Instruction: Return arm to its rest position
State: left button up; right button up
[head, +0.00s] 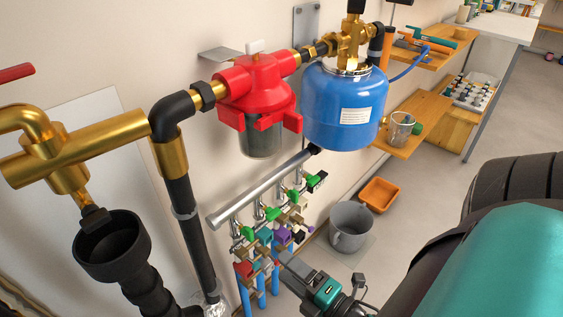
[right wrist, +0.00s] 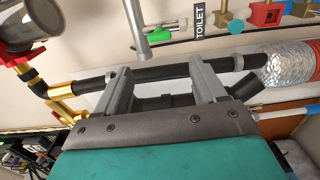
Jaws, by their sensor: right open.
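My right gripper (head: 287,260) is in front of the lower pipes, just right of and below the manifold, a silver bar (head: 260,190) with green-handled valves. In the right wrist view its two grey fingers (right wrist: 163,82) stand wide apart, with nothing held between them. A black pipe (right wrist: 155,72) crosses the background behind the fingers. In the head view, the fingertips overlap the coloured valve area, and I cannot tell whether they touch anything. My left gripper is in neither view.
A red filter housing (head: 258,92) and a blue tank (head: 345,105) hang on the wall above. A brass pipe (head: 95,140) and black funnel (head: 110,247) are at left. A grey bucket (head: 350,227) and an orange bin (head: 380,194) are on the floor. Open floor lies at right.

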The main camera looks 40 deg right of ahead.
dwell(0.5)
pick_arm(q)
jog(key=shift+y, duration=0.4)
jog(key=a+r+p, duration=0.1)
jog(key=p, duration=0.1)
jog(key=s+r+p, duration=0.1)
jog(key=p, duration=0.2)
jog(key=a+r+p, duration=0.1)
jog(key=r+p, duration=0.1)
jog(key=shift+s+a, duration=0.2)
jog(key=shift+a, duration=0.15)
pick_arm(e)
jog(key=w+a+r+m+g, duration=0.2)
jog(key=a+m+g, duration=0.5)
jog(key=m, duration=0.9)
jog(key=shift+a+r+y, duration=0.3)
jog(key=shift+a+r, duration=0.3)
jog(key=shift+a, duration=0.4)
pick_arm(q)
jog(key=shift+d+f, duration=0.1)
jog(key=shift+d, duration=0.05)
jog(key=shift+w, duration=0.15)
